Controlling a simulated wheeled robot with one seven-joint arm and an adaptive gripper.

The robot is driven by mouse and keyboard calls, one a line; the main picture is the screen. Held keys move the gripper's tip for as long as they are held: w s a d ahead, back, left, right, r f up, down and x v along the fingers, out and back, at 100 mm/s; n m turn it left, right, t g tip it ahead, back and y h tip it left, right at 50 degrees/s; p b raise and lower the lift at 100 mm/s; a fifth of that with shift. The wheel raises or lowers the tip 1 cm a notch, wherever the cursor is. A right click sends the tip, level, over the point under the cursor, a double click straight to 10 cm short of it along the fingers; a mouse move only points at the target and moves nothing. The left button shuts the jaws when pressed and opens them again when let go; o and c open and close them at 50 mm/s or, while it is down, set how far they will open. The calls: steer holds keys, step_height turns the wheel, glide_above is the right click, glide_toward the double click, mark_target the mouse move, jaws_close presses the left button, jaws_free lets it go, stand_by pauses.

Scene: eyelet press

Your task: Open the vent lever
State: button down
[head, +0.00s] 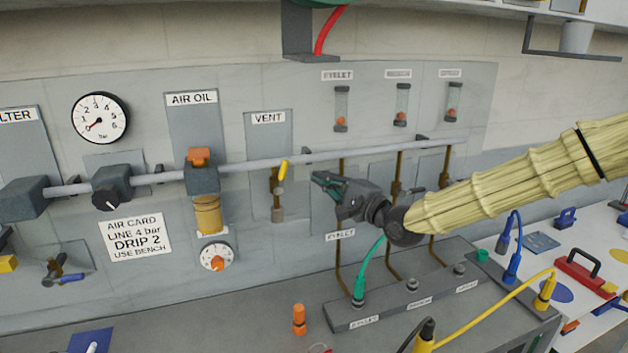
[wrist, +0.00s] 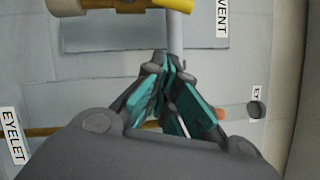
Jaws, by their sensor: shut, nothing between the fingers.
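The vent lever (head: 283,170) is a small yellow handle on a brass valve (head: 277,190), below the grey pipe and under the VENT label (head: 268,118). The lever slants up and to the right. My gripper (head: 316,178) is to the right of the lever, apart from it in the head view, with its teal-padded fingers shut and empty. In the wrist view my gripper (wrist: 172,82) points toward the pipe, and the yellow lever (wrist: 190,9) shows at the top edge, partly cut off, beside the brass valve (wrist: 130,4).
The grey pipe (head: 310,154) runs across the panel just above my gripper. Brass drop tubes (head: 397,176) stand behind and right of it. A grey manifold block (head: 412,284) with a green hose (head: 371,262) lies below. The AIR OIL unit (head: 207,213) is left of the valve.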

steer(key=b+v, duration=0.2)
steer(key=v, duration=0.4)
steer(key=c, duration=2.2)
jaws_free()
steer(key=shift+s+d, duration=0.1)
steer(key=shift+s, duration=0.05)
steer(key=o, duration=0.4)
steer(key=shift+c, duration=0.2)
steer(key=shift+o, duration=0.7)
steer(key=shift+n, duration=0.3)
steer(key=n+g, duration=0.3)
steer(key=n, duration=1.7)
glide_toward(287, 167)
steer(key=shift+y, duration=0.4)
steer(key=shift+w+f+p+x, duration=0.15)
steer(key=shift+p+x, duration=0.7)
steer(key=shift+x, duration=1.3)
steer(key=shift+w+f+p+x, duration=0.15)
steer(key=shift+p+x, duration=0.7)
steer(key=shift+x, duration=1.3)
steer(key=shift+s+d, duration=0.1)
steer(key=shift+d, duration=0.05)
steer(key=shift+c, duration=0.2)
